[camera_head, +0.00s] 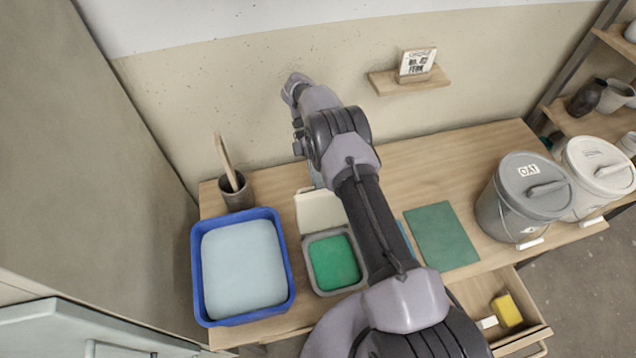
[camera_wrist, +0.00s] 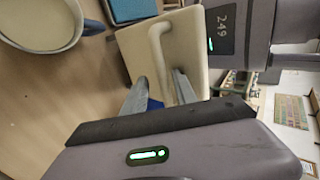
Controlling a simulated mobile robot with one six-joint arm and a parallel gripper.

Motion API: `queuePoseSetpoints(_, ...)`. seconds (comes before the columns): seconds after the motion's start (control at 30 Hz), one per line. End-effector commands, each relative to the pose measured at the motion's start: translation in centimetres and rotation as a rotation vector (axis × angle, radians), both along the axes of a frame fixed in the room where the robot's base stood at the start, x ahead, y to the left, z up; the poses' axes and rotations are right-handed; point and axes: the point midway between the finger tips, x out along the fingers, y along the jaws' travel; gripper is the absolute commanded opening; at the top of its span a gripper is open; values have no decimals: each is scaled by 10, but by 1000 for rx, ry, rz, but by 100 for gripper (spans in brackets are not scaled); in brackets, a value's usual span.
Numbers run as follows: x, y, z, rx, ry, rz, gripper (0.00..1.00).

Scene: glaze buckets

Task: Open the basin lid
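The grey basin (camera_head: 365,275) with green glaze inside stands on the table, left of my arm. Its cream lid (camera_head: 320,212) is raised and stands up at the basin's back edge, so the green surface shows. In the wrist view the lid (camera_wrist: 195,42) faces the camera with its bar handle (camera_wrist: 158,48). The fingertips of my gripper (camera_wrist: 160,76) are apart on either side of the handle, with a gap visible on the left. In the head view my gripper's fingertips are hidden behind my arm.
A blue tray (camera_head: 200,275) with pale blue content stands left of the basin. A dark tool pot (camera_head: 237,197) is behind it. A green board (camera_head: 442,236) and lidded buckets (camera_head: 510,220) are to the right. An open drawer (camera_head: 470,294) holds a yellow sponge (camera_head: 507,310).

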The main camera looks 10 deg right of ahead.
Motion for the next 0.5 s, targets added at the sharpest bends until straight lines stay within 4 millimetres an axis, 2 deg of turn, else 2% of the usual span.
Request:
queuePoseSetpoints(0.13, 0, 0, 9, 0, 0, 0, 34)
queuePoseSetpoints(0.3, 0, 0, 44, -1, -1, 1, 34)
queuePoseSetpoints(0.5, -27, -1, 41, 1, 1, -2, 34)
